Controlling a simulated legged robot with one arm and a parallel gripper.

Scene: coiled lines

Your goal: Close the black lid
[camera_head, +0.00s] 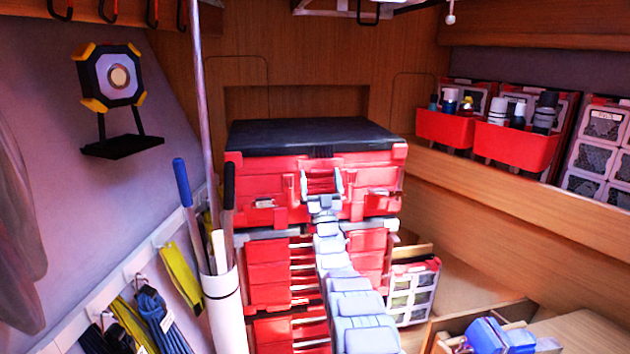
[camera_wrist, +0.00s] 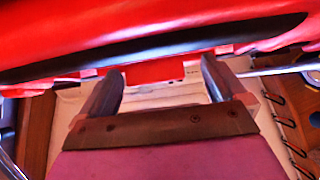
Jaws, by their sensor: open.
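The black lid (camera_head: 312,134) lies flat across the top of the red toolbox (camera_head: 270,180), and I see no clear gap under its front edge from here. My gripper (camera_head: 321,176) is at the front face of this box, just below the lid's front edge. Its two fingers are apart with nothing clearly held between them. In the wrist view my gripper (camera_wrist: 163,72) is open, close to a red surface (camera_wrist: 130,30) with a dark band (camera_wrist: 150,65) along it. I cannot tell whether the fingers touch the box.
More red drawers (camera_head: 268,275) stand below the toolbox. A white tube (camera_head: 226,310) with long poles stands close on the left. Red bins (camera_head: 515,145) with bottles sit on the right shelf. An open box (camera_head: 480,335) is at lower right. Coiled lines (camera_head: 160,318) hang at lower left.

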